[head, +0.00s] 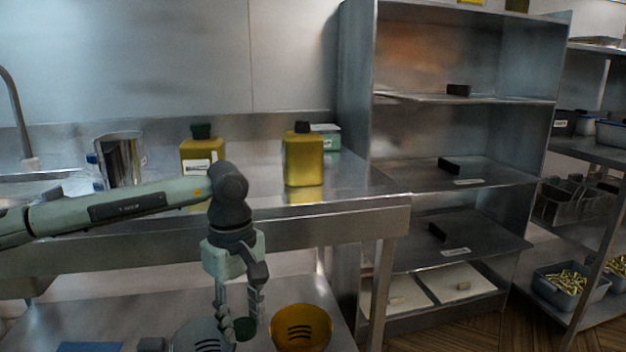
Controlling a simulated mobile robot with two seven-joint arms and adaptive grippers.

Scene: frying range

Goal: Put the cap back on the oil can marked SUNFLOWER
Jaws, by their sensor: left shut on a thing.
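Two yellow oil cans stand on the steel counter. The left can (202,150) has a dark green cap (201,131) on top and a white label too small to read; my left arm covers its lower part. My left gripper (241,322) points down in front of the counter, low over the bottom shelf. It is shut on a small dark green round thing (247,328), which looks like a cap. My right gripper is not in view.
An amber slotted bowl (302,327) and a grey one (196,338) are close to the left gripper. A metal pot (121,158) and a green-white box (327,136) are on the counter. A tall steel rack (440,175) stands to the right. The counter's front edge is above the gripper.

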